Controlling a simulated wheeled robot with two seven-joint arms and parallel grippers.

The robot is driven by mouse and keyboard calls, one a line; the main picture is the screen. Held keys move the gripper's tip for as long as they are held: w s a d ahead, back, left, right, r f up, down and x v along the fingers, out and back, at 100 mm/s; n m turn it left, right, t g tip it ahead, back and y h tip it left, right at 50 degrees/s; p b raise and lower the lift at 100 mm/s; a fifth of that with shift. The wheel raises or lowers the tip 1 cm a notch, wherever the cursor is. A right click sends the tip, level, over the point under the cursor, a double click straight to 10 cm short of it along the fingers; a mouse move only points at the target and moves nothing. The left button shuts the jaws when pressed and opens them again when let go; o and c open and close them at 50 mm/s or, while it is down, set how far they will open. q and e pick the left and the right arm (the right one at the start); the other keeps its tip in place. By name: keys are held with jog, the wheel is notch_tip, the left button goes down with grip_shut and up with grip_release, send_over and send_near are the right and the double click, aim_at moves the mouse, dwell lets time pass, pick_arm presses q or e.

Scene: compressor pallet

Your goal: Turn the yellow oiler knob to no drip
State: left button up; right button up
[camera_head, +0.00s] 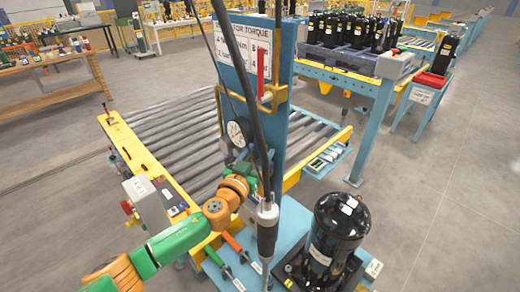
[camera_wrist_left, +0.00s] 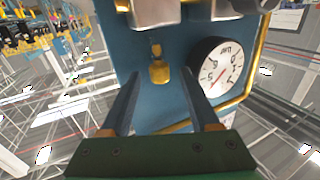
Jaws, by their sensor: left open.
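In the left wrist view the yellow oiler knob (camera_wrist_left: 159,71) sticks out from the blue panel (camera_wrist_left: 142,104), left of a round white gauge (camera_wrist_left: 222,68) with a black rim. My left gripper (camera_wrist_left: 158,85) is open, with one finger on each side of the knob's line and nothing between them. I cannot tell how far the fingertips are from the knob. In the head view my left arm reaches to the panel by the gauge (camera_head: 236,134); the knob and fingers are hidden there. My right gripper is not in view.
In the head view a black hanging tool (camera_head: 267,230) and its cable pass close to my left wrist. A black compressor (camera_head: 335,240) stands at the lower right. A roller conveyor (camera_head: 177,141) lies behind the panel. Metal parts jut out above the knob.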

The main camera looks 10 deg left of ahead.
pick_arm(q)
jog(key=shift+w+d, duration=0.15)
jog(key=shift+w, duration=0.35)
jog(key=shift+s, duration=0.1)
jog(key=shift+c, duration=0.3)
grip_shut()
